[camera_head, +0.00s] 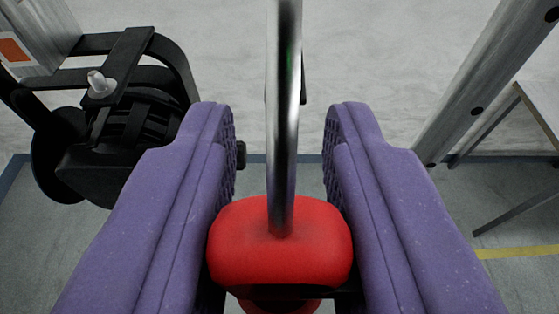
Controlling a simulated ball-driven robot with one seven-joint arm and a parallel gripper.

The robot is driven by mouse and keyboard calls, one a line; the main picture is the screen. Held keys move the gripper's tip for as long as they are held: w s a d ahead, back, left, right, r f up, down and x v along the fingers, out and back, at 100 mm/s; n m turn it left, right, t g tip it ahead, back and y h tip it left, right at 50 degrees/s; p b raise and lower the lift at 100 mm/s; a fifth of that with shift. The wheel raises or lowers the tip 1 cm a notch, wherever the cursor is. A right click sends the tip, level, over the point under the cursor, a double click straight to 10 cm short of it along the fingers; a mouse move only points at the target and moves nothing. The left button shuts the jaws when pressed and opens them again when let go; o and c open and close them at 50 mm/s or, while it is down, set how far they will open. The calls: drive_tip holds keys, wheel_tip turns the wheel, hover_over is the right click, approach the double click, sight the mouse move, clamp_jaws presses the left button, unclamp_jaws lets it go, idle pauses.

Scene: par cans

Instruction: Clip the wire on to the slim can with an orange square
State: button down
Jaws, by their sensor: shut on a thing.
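My gripper (281,125) has two purple padded fingers, one on each side of a red grip (280,245) with a shiny metal rod (284,120) rising from it. The fingers are shut on this red grip. I cannot tell whether it is the wire's end; no loose wire shows clearly. A black can-shaped lamp (125,130) with a bracket and a pale knob (99,84) hangs at the left, apart from and beyond my left finger. An orange square (13,50) is on the silver post beside it, cut by the picture edge.
A silver metal post (490,85) with dark holes slants across the upper right. A grey table-like frame (525,115) stands behind it. A yellow line (520,252) runs on the grey floor at the right. The pale wall lies behind; the space between lamp and right post looks open.

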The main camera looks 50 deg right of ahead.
drive_tip(key=shift+w+p, duration=0.55)
drive_tip(key=shift+w, duration=2.95)
drive_tip(key=p, duration=0.3)
hover_over(112, 73)
drive_tip(key=shift+f, duration=0.15)
drive_tip(key=shift+f, duration=1.3)
idle(0.6)
drive_tip(key=c, duration=0.8)
unclamp_jaws()
drive_tip(key=shift+o, duration=0.2)
drive_tip(key=v, duration=0.7)
drive_tip(key=shift+s+a, duration=0.25)
